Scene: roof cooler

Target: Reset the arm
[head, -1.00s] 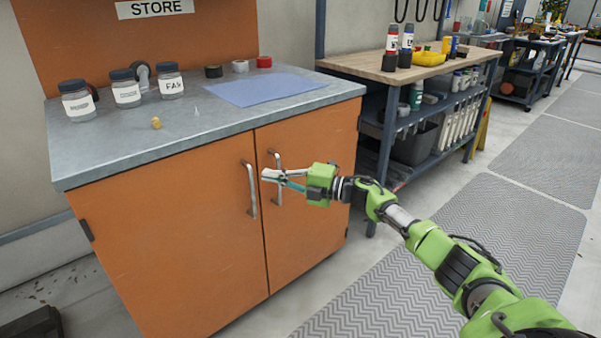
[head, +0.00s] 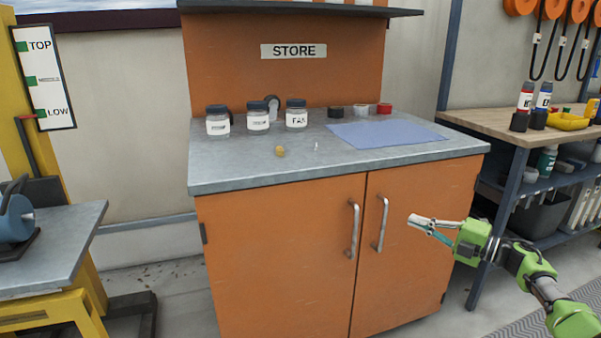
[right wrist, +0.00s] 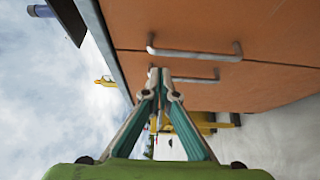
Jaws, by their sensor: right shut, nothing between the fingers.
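My right gripper (head: 413,222) is shut and empty in the head view, in front of the orange cabinet's right door (head: 412,265). It is to the right of the two door handles. In the right wrist view its fingertips (right wrist: 159,72) meet, with the cabinet doors and the handles (right wrist: 195,52) beyond them. I cannot tell from these views how far the fingertips are from the handles. The green right arm (head: 540,275) comes in from the lower right. My left gripper is not in view.
The cabinet top (head: 235,175) holds several labelled jars (head: 258,117), tape rolls, a blue sheet (head: 385,133) and a small yellow-brown piece (head: 280,151). A wooden-topped workbench (head: 490,122) stands at right. A grey-topped yellow stand (head: 60,240) is at left.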

